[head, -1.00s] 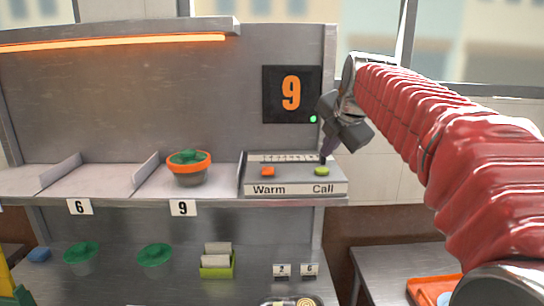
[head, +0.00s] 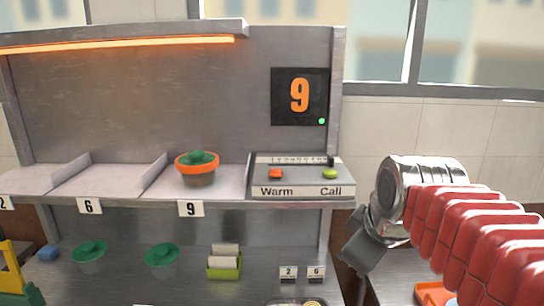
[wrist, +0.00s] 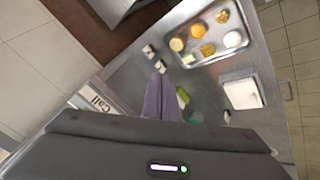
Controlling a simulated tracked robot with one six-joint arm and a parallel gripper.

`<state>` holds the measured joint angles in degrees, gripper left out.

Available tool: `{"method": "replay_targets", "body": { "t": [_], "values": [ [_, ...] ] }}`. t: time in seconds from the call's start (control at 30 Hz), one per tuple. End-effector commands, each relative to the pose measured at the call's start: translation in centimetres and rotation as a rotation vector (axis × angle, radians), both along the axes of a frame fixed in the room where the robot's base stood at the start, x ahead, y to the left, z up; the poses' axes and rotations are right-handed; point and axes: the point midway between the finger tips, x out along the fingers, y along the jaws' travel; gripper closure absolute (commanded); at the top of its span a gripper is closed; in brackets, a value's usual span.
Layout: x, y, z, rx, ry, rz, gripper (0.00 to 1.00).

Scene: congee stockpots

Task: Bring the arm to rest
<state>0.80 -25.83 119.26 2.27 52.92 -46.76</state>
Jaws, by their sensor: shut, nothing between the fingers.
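My gripper (head: 362,250) hangs at the right of the shelf unit, below and to the right of the button panel (head: 300,192), apart from it. In the wrist view its purple fingers (wrist: 160,92) are together and hold nothing. In the head view the fingertips cannot be made out. The panel has an orange Warm button (head: 275,174) and a green Call button (head: 330,174). A pot with an orange rim and green lid (head: 197,168) stands in the bay marked 9.
Below are two green-lidded bowls (head: 90,253) (head: 161,257), a green card holder (head: 225,266) and a blue item (head: 48,253). A food tray (wrist: 210,38) shows in the wrist view. An orange tray (head: 432,292) lies on the right-hand table. The wall behind my arm is clear.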

Motion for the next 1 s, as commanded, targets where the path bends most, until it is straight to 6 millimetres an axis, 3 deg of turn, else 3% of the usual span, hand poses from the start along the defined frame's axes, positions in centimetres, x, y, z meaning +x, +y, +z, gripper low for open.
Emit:
{"method": "replay_targets", "body": {
  "t": [0.2,0.5,0.7,1.0],
  "values": [
    [-5.0,0.0,-4.1,0.148,0.041,-0.247,1.00],
    [-11.1,-0.2,-10.0,0.329,0.088,-0.580,1.00],
    [-12.7,-0.2,-11.8,0.380,0.101,-0.679,1.00],
    [-12.7,-0.2,-11.8,0.382,0.102,-0.684,1.00]
  ]
}}
